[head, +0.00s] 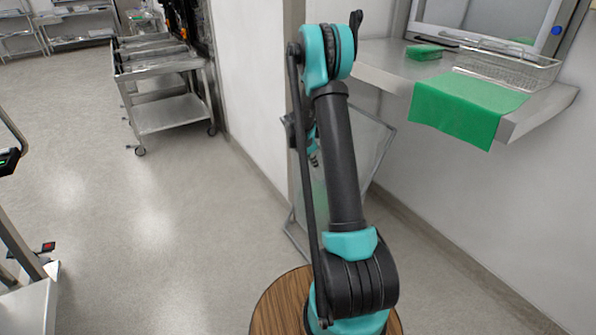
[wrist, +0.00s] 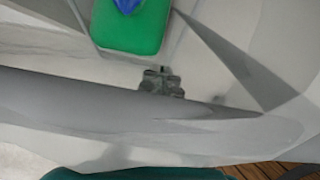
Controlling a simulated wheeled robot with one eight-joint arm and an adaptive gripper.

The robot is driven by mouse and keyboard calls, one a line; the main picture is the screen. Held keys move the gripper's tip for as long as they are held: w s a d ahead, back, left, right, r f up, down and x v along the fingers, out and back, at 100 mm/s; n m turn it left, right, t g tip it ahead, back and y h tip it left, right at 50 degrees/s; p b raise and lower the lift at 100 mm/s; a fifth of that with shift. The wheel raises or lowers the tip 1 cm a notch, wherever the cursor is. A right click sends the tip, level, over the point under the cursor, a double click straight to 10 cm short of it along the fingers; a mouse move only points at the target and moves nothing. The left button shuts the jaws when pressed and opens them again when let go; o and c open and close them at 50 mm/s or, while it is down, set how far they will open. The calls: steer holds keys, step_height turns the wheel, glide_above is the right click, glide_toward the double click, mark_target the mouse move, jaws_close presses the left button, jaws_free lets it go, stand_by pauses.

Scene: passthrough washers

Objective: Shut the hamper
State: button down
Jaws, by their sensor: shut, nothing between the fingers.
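The hamper (head: 372,140) appears to be the grey-edged, translucent thing behind my arm at the wall corner in the head view. My arm hides much of it, and a tilted panel shows to the right of the arm. In the wrist view, a broad grey edge (wrist: 60,95), probably part of the hamper, crosses the picture. My gripper (wrist: 161,82) shows there as a small dark shape, shut and empty, close to this edge. I cannot tell whether it touches. In the head view the gripper is mostly hidden behind the arm.
A green block (wrist: 130,25) with a blue patch shows in the wrist view. A steel counter (head: 385,65) on the right holds a wire basket (head: 510,68) and a green cloth (head: 465,105). The left floor is mostly clear.

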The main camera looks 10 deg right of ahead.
steer(key=w+d, duration=0.2)
steer(key=d, duration=0.6)
steer(key=w+d, duration=0.3)
steer(key=d, duration=0.6)
steer(key=shift+w, duration=0.25)
steer(key=shift+d, duration=0.15)
